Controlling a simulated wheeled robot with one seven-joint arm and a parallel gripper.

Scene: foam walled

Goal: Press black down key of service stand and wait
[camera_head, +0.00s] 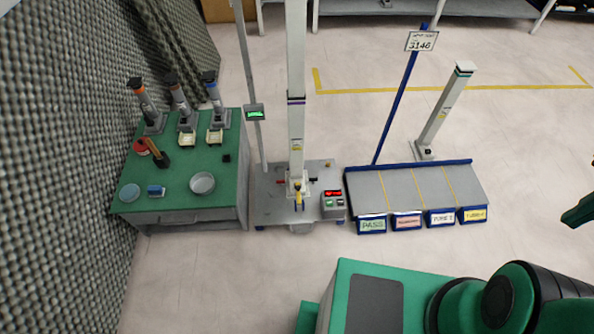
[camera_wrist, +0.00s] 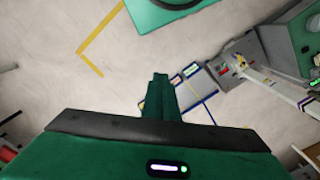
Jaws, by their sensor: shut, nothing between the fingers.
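The service stand is a grey base plate (camera_head: 275,210) with a tall white column (camera_head: 296,110) in the head view. A grey key box (camera_head: 333,205) with a red lit display sits at its front right corner. Its keys are too small for me to pick out the black down key. In the wrist view the stand base (camera_wrist: 240,62) is tilted at the upper right. My gripper (camera_head: 577,214) shows at the right edge of the head view, far from the key box. In the wrist view its green fingers (camera_wrist: 158,85) are shut and empty.
A green table (camera_head: 215,165) with tools and dishes stands left of the stand, beside a foam wall (camera_head: 60,150). A grey sorting board (camera_head: 400,190) with labelled bins and a blue sign post (camera_head: 400,100) is at its right. Open floor (camera_head: 540,250) lies right of the board.

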